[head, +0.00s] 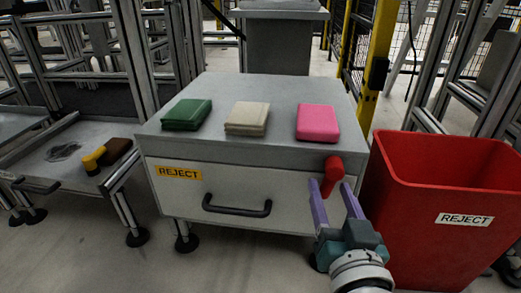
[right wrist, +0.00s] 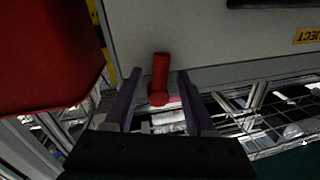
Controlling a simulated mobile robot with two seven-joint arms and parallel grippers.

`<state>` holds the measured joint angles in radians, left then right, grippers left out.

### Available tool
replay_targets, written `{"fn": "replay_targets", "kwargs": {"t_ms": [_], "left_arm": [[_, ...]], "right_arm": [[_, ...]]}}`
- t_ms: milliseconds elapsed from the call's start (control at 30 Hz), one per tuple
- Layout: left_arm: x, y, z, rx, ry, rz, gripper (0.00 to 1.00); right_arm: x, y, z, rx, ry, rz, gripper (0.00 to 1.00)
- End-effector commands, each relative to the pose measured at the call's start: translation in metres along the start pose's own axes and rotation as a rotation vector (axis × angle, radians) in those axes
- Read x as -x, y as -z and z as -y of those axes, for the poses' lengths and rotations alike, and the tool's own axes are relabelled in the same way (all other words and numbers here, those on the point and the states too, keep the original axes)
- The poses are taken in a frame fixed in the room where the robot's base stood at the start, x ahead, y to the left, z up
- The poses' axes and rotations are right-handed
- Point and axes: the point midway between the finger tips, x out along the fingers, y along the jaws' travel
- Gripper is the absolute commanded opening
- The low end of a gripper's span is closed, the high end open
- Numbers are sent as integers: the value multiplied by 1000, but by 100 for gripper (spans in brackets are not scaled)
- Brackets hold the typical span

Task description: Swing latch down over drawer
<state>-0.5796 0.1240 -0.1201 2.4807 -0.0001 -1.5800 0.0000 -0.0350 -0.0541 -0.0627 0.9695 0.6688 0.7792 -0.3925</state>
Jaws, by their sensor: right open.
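The red latch (head: 333,170) is at the upper right corner of the cabinet's front, by the edge of the drawer (head: 285,205). The drawer looks shut and has a dark handle (head: 237,208) and a yellow REJECT label. My right gripper (head: 329,184) is open, with its purple fingers on either side of the latch. In the right wrist view the latch (right wrist: 160,72) shows as a red bar with a rounded end between the fingertips (right wrist: 160,74). I cannot tell whether either finger touches it. My left gripper is out of view.
A red REJECT bin (head: 415,210) stands close to the right. A tray table (head: 60,185) stands left. Floor in front is clear.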

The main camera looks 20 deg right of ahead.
Motion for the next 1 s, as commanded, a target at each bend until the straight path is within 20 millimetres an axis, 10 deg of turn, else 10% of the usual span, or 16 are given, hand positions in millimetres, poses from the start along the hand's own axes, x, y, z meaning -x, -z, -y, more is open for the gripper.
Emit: {"fn": "replay_targets", "kwargs": {"t_ms": [267, 767, 1000], "left_arm": [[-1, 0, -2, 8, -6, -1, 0], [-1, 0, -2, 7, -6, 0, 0], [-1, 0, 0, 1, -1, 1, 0]], "right_arm": [[-3, 1, 0, -1, 0, -1, 56], [-3, 0, 0, 0, 0, 0, 2], [-3, 0, 0, 0, 0, 0, 0]]}}
